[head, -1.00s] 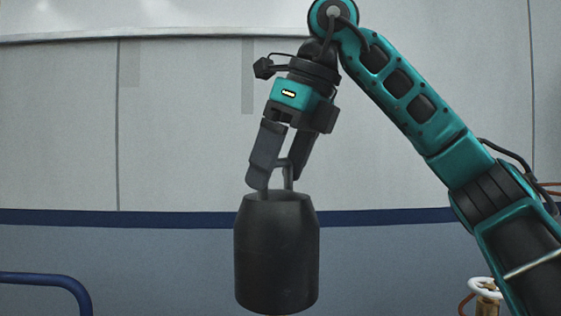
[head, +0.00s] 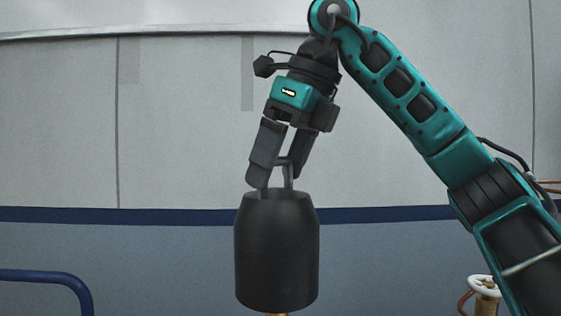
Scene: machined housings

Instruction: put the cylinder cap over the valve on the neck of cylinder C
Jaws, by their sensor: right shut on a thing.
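The cylinder cap (head: 277,255) is a dark grey, upright can shape with a tapered shoulder and a bail-like handle (head: 288,172) on top. My right gripper (head: 273,185) points down and is shut on this handle, with the cap hanging below it. A sliver of brass (head: 277,314) shows just under the cap's lower rim; whether it touches the cap I cannot tell. Whatever lies below is cut off by the frame edge, so cylinder C and its neck cannot be made out. My left gripper is not in view.
A brass valve with a white handwheel (head: 483,282) stands at the lower right, close to my right arm in the picture. A blue rail (head: 50,276) curves in at the lower left. A pale wall with a dark blue stripe (head: 160,216) is behind.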

